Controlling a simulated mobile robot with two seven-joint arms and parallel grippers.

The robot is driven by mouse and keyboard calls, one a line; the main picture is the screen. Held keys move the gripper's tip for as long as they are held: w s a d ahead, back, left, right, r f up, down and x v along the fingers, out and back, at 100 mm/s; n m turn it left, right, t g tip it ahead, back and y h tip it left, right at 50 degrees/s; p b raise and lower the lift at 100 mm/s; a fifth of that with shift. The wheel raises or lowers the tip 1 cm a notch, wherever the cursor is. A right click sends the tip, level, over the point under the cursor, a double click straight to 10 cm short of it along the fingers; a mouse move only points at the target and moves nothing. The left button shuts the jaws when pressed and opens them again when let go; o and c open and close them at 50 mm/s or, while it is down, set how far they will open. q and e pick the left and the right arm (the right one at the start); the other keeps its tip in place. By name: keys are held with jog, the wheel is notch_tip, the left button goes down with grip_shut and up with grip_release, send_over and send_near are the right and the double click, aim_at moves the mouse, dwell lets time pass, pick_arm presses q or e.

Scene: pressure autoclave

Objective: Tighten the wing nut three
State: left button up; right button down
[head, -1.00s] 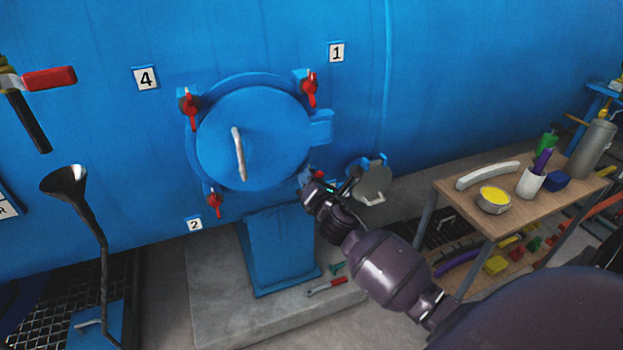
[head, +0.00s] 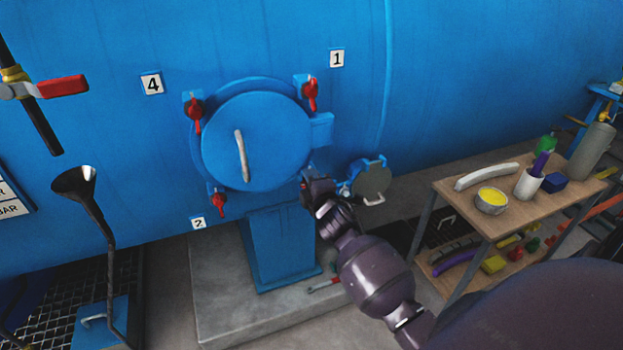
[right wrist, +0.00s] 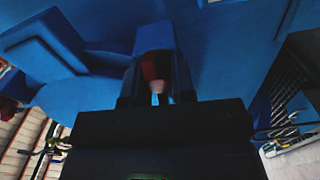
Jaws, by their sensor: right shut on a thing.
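The round blue hatch (head: 256,140) is closed on the big blue vessel, with a pale handle (head: 240,155) across it. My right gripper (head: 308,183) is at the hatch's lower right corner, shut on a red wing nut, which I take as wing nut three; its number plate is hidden. In the right wrist view the red nut (right wrist: 150,70) shows between the fingers (right wrist: 157,92), in front of a blue lug. In the head view my gripper mostly covers this nut. My left gripper is out of view.
Other red wing nuts sit at the upper right (head: 311,95), upper left (head: 194,112) and lower left (head: 217,203). A small round port (head: 371,180) is just right of my gripper. A wooden table (head: 530,205) with items stands at the right. A black funnel (head: 75,182) stands at the left.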

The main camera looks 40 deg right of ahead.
jog(key=shift+r+m, duration=0.1)
jog(key=shift+m, duration=0.9)
jog(key=shift+m+p, duration=0.4)
jog(key=shift+m, duration=0.1)
jog(key=m+p, duration=0.1)
jog(key=m, duration=0.3)
jog(key=shift+p, duration=0.3)
jog(key=m+p, duration=0.1)
jog(key=m, duration=0.2)
jog(key=shift+d+r, duration=0.1)
jog(key=m+p, duration=0.1)
jog(key=m, duration=0.2)
jog(key=shift+m, duration=0.4)
pick_arm(q)
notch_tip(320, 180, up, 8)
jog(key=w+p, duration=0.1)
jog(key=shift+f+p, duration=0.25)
jog(key=shift+p, duration=0.05)
pick_arm(e)
jog(key=shift+m, duration=1.5)
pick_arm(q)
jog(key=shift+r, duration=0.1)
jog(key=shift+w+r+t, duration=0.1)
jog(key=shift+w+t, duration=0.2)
